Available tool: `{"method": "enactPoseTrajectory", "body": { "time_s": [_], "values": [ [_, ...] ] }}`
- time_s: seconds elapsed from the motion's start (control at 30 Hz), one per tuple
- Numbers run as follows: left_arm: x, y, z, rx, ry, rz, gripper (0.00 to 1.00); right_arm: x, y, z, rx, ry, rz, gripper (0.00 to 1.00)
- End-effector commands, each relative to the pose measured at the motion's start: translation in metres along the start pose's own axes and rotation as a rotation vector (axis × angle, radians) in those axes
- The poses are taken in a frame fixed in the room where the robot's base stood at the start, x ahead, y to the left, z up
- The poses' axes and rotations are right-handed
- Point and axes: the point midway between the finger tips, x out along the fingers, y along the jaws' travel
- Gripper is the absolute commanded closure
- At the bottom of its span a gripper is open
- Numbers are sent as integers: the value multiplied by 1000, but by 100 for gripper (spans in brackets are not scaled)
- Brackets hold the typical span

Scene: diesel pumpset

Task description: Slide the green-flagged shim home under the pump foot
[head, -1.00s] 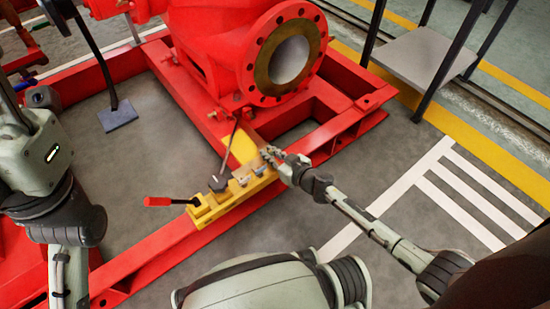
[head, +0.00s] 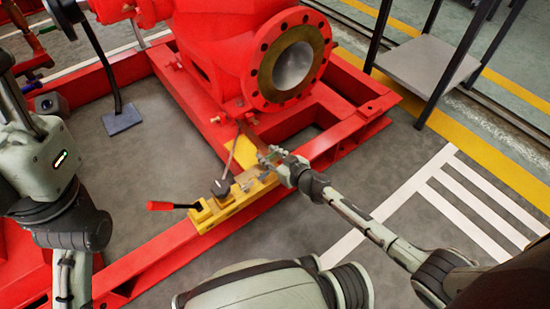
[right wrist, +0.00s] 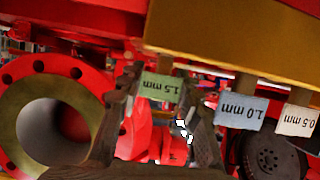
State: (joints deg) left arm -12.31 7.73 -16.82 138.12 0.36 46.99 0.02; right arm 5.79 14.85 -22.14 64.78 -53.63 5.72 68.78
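The green flag (right wrist: 160,87), reading 1.5 mm upside down, shows in the right wrist view between the two fingers of my right gripper (right wrist: 160,105). The fingers stand apart, with gaps beside the flag. The flag's shim is mostly hidden. In the head view, my right gripper (head: 272,158) is at the right end of a yellow fixture (head: 235,203), close to the pump base. The red pump (head: 215,55) stands on a red frame; I cannot make out the shim gap under its foot.
A blue 1.0 mm flag (right wrist: 241,110) and a pale 0.5 mm flag (right wrist: 297,121) hang beside the green one. A red-handled lever (head: 162,206) sticks out left of the fixture. A dark-legged grey stand (head: 415,65) is at the upper right.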

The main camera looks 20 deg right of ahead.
Motion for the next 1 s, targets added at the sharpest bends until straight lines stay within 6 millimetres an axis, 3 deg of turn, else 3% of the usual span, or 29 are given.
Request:
{"method": "enactPoseTrajectory", "body": {
  "time_s": [0.53,0.7,1.0],
  "values": [
    [0,0,-1,1,0,1,64,-101,-1,2,1,-4,-1,66],
    [0,0,-1,1,1,2,64,-114,0,0,1,-1,0,66],
    [0,0,-1,1,1,2,64,-116,0,0,0,-1,0,66]
  ]
}}
